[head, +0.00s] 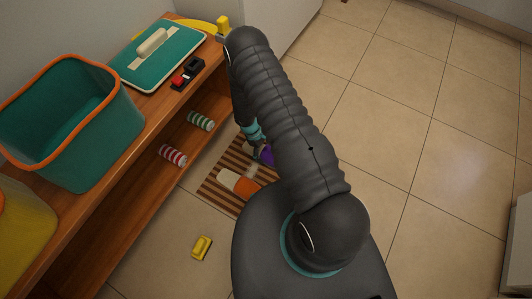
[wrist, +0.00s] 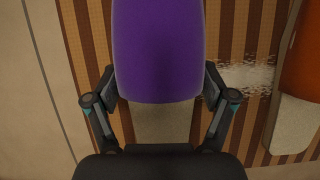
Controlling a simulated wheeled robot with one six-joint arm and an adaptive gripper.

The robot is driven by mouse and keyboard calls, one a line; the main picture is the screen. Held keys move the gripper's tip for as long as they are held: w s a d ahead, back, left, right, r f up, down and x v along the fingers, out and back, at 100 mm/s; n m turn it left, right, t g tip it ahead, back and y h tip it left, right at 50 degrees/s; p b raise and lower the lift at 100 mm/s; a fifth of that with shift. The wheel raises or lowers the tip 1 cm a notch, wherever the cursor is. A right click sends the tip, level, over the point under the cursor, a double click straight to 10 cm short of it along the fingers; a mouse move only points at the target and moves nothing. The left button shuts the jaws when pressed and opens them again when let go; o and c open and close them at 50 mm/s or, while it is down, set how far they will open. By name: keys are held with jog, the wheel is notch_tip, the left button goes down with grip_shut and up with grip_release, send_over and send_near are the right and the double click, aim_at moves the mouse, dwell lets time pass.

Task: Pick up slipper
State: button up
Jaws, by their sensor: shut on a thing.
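A purple slipper (wrist: 157,50) with a beige sole fills the upper middle of the wrist view. My gripper (wrist: 160,85) has one finger on each side of it and is shut on it. In the head view only a small purple part of this slipper (head: 266,155) shows, beside my gripper (head: 258,143); my arm hides the rest. An orange slipper (head: 240,184) with a pale sole lies apart, nearer the camera. It also shows at the right edge of the wrist view (wrist: 302,62). I cannot tell whether the purple slipper touches the mat.
A striped brown mat (head: 212,188) lies under the slippers. A wooden shelf (head: 122,160) stands left, with a green bin (head: 85,140), a green case (head: 140,65) and striped cans (head: 172,155). A yellow object (head: 202,247) lies on the floor. The tiled floor at right is clear.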

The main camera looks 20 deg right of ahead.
aim_at(265, 149)
jog(key=shift+r, duration=0.65)
notch_tip(265, 149, up, 3)
jog(key=shift+f, duration=0.2)
jog(key=s+d+r, duration=0.6)
jog(key=d+r, duration=0.1)
jog(key=d, duration=0.3)
dwell(1.0)
